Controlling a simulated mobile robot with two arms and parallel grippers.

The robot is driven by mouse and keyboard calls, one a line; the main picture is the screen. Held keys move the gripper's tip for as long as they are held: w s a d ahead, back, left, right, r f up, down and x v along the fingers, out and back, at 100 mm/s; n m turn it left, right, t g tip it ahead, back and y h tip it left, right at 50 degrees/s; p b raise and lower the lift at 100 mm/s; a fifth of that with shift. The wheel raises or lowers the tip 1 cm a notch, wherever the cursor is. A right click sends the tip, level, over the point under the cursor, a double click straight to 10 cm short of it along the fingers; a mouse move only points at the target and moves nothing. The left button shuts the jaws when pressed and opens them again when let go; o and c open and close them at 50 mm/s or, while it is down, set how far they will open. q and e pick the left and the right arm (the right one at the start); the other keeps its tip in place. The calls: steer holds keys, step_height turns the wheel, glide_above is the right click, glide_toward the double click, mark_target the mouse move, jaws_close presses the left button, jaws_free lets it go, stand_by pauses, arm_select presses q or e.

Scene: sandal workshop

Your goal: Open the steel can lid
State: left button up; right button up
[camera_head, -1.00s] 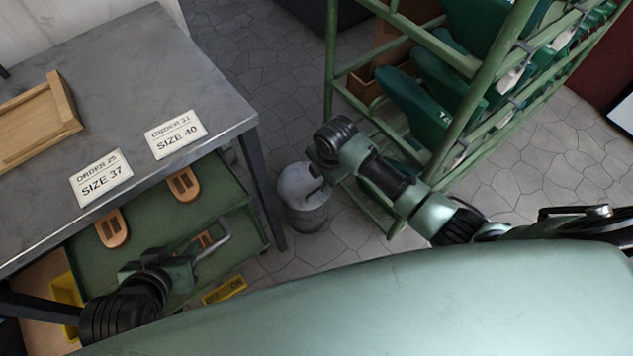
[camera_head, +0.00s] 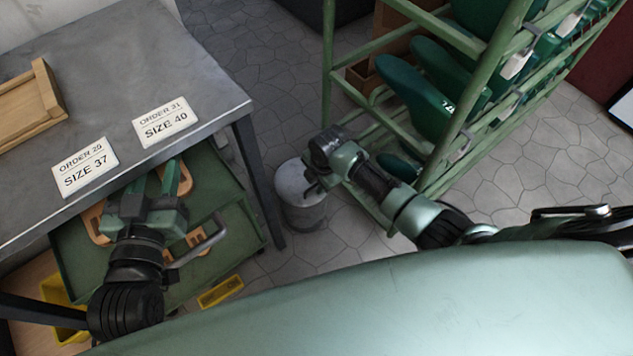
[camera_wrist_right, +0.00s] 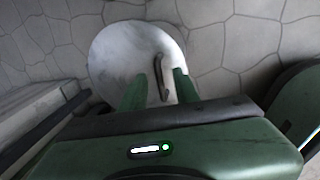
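The steel can (camera_head: 304,214) stands on the floor between the table leg and the green rack, with its pale round lid (camera_head: 291,178) on top. The right wrist view shows the lid (camera_wrist_right: 112,52) from above and a raised, bent handle (camera_wrist_right: 161,78) on it. My right gripper (camera_wrist_right: 160,82) is open, with one finger on each side of the handle; contact cannot be told. In the head view my right gripper (camera_head: 312,186) hides part of the lid. My left gripper (camera_head: 155,182) appears open, over the green cart at the table.
The grey table (camera_head: 110,85) is at the left, with order cards and a wooden tray (camera_head: 45,95). A green cart (camera_head: 225,190) with wooden soles sits below its edge. The green rack (camera_head: 470,125) with green shoe forms stands close to my right arm.

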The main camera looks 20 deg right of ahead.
jaws_close()
stand_by(1.5)
